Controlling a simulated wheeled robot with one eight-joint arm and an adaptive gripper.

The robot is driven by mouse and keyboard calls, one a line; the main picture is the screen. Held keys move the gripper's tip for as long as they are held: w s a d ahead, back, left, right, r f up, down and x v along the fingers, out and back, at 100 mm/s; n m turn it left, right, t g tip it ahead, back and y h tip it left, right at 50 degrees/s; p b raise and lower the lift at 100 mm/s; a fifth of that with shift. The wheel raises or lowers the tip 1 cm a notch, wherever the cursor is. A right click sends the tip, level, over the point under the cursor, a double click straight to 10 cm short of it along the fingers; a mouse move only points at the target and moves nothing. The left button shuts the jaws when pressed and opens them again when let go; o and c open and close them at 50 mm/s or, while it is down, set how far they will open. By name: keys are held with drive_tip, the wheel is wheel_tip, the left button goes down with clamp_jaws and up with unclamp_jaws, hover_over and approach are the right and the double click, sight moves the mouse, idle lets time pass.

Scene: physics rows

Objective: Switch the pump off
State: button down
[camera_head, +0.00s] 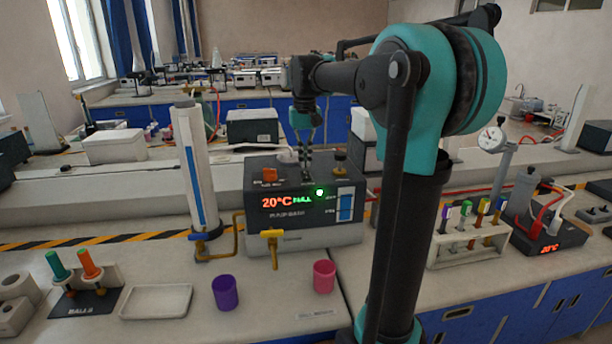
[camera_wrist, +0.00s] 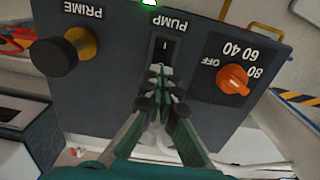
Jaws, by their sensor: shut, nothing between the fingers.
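The pump unit (camera_head: 325,236) is a dark and grey box on the bench. Its front reads 20°C and FULL in lit letters, and a green light (camera_head: 319,192) glows. In the wrist view its top panel (camera_wrist: 112,85) carries a black rocker switch (camera_wrist: 165,47) labelled PUMP, with a white line mark. My gripper (camera_wrist: 158,80) is shut and empty, its tips over the near end of the switch. I cannot tell whether they touch it. In the head view my gripper (camera_head: 306,172) points down at the top of the unit.
On the panel, an orange dial (camera_wrist: 232,79) and a black PRIME knob (camera_wrist: 60,54) flank the switch. A white column (camera_head: 196,165) stands left of the unit. A purple cup (camera_head: 225,293) and a pink cup (camera_head: 324,277) stand in front.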

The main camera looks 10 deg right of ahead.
sight(305, 172)
drive_tip(key=shift+f, duration=1)
idle(0.4)
drive_tip(key=shift+r, duration=3.55)
